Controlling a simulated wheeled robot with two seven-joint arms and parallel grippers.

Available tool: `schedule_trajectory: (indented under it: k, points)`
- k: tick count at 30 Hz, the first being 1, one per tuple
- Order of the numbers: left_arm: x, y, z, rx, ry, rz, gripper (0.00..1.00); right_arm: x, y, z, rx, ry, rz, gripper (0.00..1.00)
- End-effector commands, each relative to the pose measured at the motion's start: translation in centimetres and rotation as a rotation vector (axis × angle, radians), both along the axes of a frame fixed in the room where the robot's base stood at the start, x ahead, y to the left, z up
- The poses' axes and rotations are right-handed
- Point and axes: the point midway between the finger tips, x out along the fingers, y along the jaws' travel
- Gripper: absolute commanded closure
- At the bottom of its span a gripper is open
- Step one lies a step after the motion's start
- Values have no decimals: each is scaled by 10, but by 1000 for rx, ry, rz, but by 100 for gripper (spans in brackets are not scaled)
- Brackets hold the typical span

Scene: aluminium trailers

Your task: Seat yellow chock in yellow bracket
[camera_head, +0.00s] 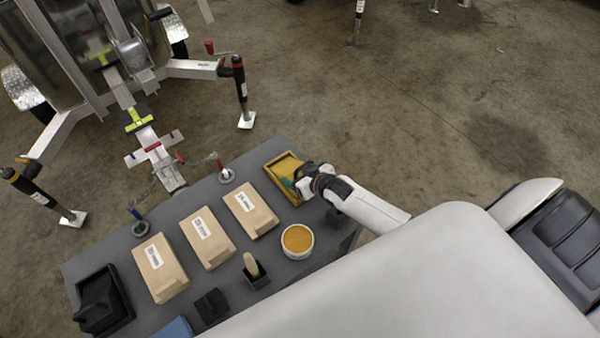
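A yellow bracket (280,165) sits at the far right corner of the grey table. A yellow wedge-like part (303,188), which looks like the chock, shows at its right side, partly hidden by my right gripper. My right gripper (294,182) comes in from the right and is at the bracket, against or just above this yellow part. A small green patch shows by its fingertips. The fingers are too small and covered to tell whether they are shut on the part. I cannot tell whether the part is inside the bracket or over its edge. My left gripper is not in view.
The grey table (95,255) holds several cardboard boxes (207,238), a tub of orange material (298,239), a wooden-handled tool in a black holder (254,271) and a black bracket (102,300) at left. A trailer hitch (155,150) reaches the table's far edge.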

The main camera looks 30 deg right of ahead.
Motion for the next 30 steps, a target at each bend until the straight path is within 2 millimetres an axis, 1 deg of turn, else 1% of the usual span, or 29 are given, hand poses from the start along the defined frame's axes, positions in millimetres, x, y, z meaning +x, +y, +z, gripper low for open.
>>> schedule_trajectory:
  k: [6,7,10,11,15,20,23,30]
  points:
    - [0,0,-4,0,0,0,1,2,0,-4,1,-6,1,64]
    - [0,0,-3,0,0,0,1,2,0,-3,1,-6,1,18]
    - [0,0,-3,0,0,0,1,1,0,-3,1,-5,1,2]
    - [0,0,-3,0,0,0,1,1,0,-3,1,-4,1,0]
    - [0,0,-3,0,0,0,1,-1,0,-6,0,3,0,0]
    - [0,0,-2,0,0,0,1,-6,0,-3,0,3,0,0]
    - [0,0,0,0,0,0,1,-16,-2,5,0,1,1,0]
    - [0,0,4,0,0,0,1,-56,-7,34,0,0,1,0]
